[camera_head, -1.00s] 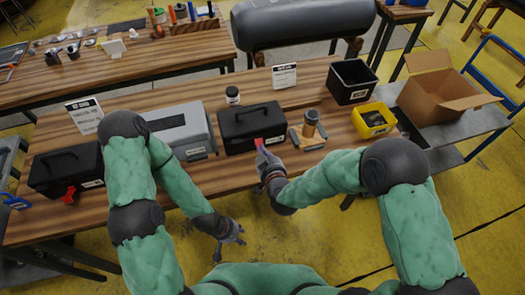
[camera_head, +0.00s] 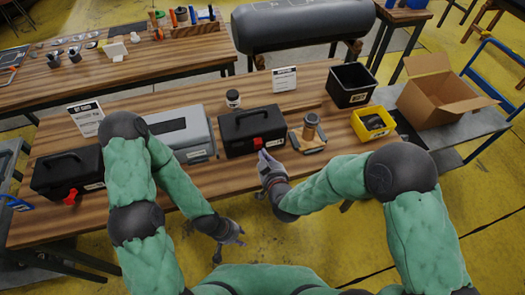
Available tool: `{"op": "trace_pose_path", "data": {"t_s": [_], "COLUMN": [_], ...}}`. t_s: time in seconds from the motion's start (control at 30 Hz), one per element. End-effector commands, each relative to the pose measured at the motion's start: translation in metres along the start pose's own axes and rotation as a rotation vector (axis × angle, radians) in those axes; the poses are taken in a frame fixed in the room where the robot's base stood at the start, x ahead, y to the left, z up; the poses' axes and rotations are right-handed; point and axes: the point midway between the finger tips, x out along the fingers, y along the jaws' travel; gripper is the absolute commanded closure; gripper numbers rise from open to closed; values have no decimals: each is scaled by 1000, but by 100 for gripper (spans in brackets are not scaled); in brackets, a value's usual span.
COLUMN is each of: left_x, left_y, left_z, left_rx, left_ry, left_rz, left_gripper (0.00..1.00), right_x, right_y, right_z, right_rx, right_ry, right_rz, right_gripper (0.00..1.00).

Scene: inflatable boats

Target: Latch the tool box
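A black tool box (camera_head: 252,124) with a top handle stands shut-looking at the front middle of the wooden table. Its red latch (camera_head: 257,142) shows on the front face and looks flat against it; whether it is fully engaged is too small to tell. My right gripper (camera_head: 264,157) is just in front of and below the latch, apart from it and seemingly empty; its finger gap is unclear. My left gripper (camera_head: 241,237) hangs low in front of the table edge, fingers apart and empty. Another black tool box (camera_head: 68,172) with a red latch (camera_head: 71,196) stands at the left.
A grey case (camera_head: 182,133) stands left of the middle tool box. A tan block with a cylinder (camera_head: 310,130) is close on its right. A yellow bin (camera_head: 372,122), black bin (camera_head: 351,84) and open carton (camera_head: 437,97) are further right. A small jar (camera_head: 232,98) stands behind.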

Motion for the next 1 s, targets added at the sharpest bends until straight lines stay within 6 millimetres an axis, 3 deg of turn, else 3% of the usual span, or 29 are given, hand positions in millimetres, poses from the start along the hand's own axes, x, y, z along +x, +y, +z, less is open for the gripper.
{"op": "trace_pose_path", "data": {"t_s": [0.6, 1.0], "left_x": [-21, -22], "left_y": [7, 8], "left_z": [1, 1], "left_rx": [0, 0], "left_ry": [0, 0], "left_rz": [0, 0], "left_gripper": [60, 60], "right_x": [-53, -59], "right_y": [0, 0], "right_z": [-4, -3], "right_rx": [-1, -1], "right_ry": [0, -1], "right_rz": [0, -1], "right_gripper": [100, 100]}}
